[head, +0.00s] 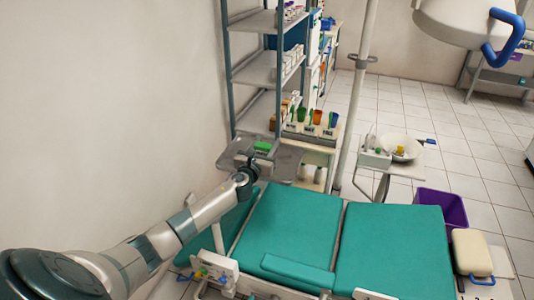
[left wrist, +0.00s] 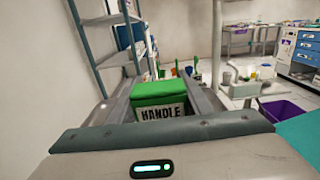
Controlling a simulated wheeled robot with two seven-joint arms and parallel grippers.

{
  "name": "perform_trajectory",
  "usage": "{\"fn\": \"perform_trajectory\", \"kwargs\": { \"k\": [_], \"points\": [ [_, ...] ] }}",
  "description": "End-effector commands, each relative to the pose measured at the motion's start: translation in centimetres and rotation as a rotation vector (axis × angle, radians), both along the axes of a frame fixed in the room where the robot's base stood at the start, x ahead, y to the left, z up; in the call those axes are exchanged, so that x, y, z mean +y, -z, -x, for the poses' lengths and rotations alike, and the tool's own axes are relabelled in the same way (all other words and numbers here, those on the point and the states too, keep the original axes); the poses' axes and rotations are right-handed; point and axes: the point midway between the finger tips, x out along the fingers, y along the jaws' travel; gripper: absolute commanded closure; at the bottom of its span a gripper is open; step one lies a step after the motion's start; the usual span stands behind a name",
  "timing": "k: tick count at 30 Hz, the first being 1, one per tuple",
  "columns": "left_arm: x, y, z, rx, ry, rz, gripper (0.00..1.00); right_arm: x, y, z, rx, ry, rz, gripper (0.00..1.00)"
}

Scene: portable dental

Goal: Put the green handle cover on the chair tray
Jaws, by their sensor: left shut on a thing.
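The green handle cover (head: 263,145) is a small green block; in the left wrist view (left wrist: 162,92) its front bears a white label reading HANDLE. My left gripper (head: 258,150) is shut on it, with one finger on each side. The grey chair tray (head: 287,163) is beyond the teal chair, and the cover appears over its left part. I cannot tell whether the cover touches the tray. My right gripper is not in view.
The teal dental chair (head: 290,225) fills the front. A metal shelf rack (head: 262,75) stands behind the tray, with coloured cups (head: 316,117) beside it. A white basin (head: 400,147) and a purple bin (head: 440,207) are to the right. A wall closes the left.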

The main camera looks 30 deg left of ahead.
Motion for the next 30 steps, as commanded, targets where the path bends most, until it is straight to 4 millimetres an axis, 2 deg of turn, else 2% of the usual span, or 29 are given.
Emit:
{"fn": "perform_trajectory", "kwargs": {
  "k": [10, 21, 30],
  "points": [
    [0.0, 0.2, 0.0, 0.0, 0.0, 0.0, 0.76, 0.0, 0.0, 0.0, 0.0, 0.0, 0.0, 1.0],
    [0.0, 4.0, 0.0, 0.001, -0.001, 0.002, 0.76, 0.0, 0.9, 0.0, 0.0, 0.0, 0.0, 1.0],
    [0.0, 4.0, 0.0, 0.0, 0.0, -0.001, 0.76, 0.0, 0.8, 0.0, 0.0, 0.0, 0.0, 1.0]
  ]
}}
